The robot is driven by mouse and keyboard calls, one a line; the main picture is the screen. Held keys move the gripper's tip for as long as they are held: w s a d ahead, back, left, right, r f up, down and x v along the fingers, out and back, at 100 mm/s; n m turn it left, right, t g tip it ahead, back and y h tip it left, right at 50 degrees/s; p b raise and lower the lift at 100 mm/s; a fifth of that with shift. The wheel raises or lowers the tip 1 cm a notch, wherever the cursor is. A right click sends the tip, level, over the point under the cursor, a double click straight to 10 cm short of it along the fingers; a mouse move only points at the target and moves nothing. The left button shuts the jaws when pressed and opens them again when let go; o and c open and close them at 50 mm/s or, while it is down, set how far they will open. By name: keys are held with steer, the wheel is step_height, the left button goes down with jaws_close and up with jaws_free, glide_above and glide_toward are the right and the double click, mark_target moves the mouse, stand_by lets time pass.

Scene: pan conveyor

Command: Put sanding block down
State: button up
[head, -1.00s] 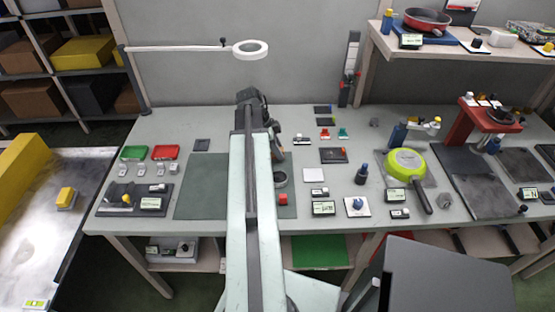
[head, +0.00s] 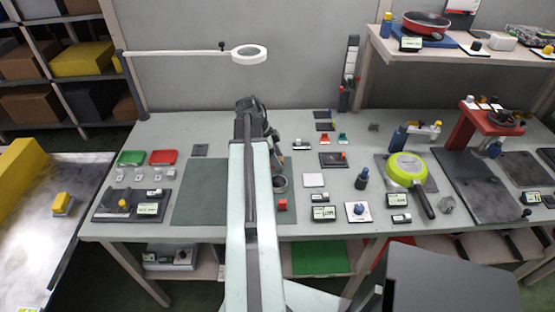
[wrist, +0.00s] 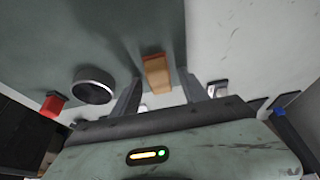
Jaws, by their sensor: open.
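A small orange-brown block (wrist: 157,72), which looks like the sanding block, shows in the wrist view. It lies on or just above the dark green-grey mat (wrist: 60,40), near the mat's edge with the paler table top. My gripper (wrist: 161,80) is open, with one finger on each side of the block and a gap showing beside it. I cannot tell whether the block touches the surface. In the head view my arm hides the block and most of the gripper; the mat (head: 200,195) shows left of the arm.
In the wrist view a dark round ring (wrist: 93,86) and a red block (wrist: 52,104) stand left of the gripper. In the head view a white square (head: 313,180), labelled displays and a green pan (head: 406,168) are to the right. The mat's left part is clear.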

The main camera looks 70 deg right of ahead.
steer(key=p+v, duration=1)
steer(key=v, duration=0.2)
steer(key=w+a+f+n+t, duration=0.1)
steer(key=w+a+n+t, duration=0.1)
steer(key=w+a+n, duration=1.95)
steer(key=a, duration=0.8)
steer(key=w+a+n+t+y, duration=0.1)
steer(key=w+a+n, duration=0.4)
steer(key=a, duration=0.8)
steer(key=w+a+n+t, duration=0.1)
steer(key=w+a+n, duration=0.3)
steer(key=a, duration=0.9)
steer(key=shift+w+a+f+n+y, duration=0.2)
steer(key=shift+w+f+n+y, duration=0.15)
steer(key=shift+n, duration=0.3)
steer(key=shift+f, duration=0.1)
